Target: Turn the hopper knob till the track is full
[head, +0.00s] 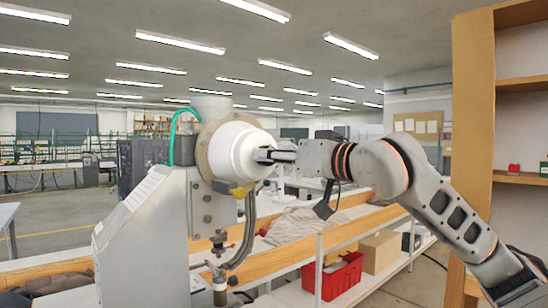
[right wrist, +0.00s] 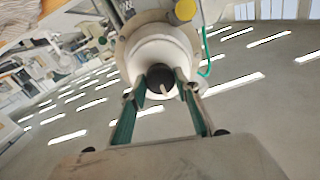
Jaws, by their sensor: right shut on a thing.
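The white round hopper (head: 232,148) sits on the side of the grey press (head: 145,240) in the head view. Its dark knob (right wrist: 160,79), with a pale mark on its face, is at the centre of the hopper's front in the right wrist view. My right gripper (right wrist: 161,86) has its two fingers on either side of the knob and is shut on it; in the head view the gripper (head: 266,155) hides most of the knob. A dark curved track (head: 248,228) runs down from the hopper; how full it is cannot be told. My left gripper is out of view.
A bench with a folded cloth (head: 290,226) stands behind the press. A red bin (head: 333,277) and a cardboard box (head: 380,250) sit on its lower shelf. A wooden shelf unit (head: 473,130) rises at the right, close to my right arm. A green hose (head: 172,138) loops by the hopper.

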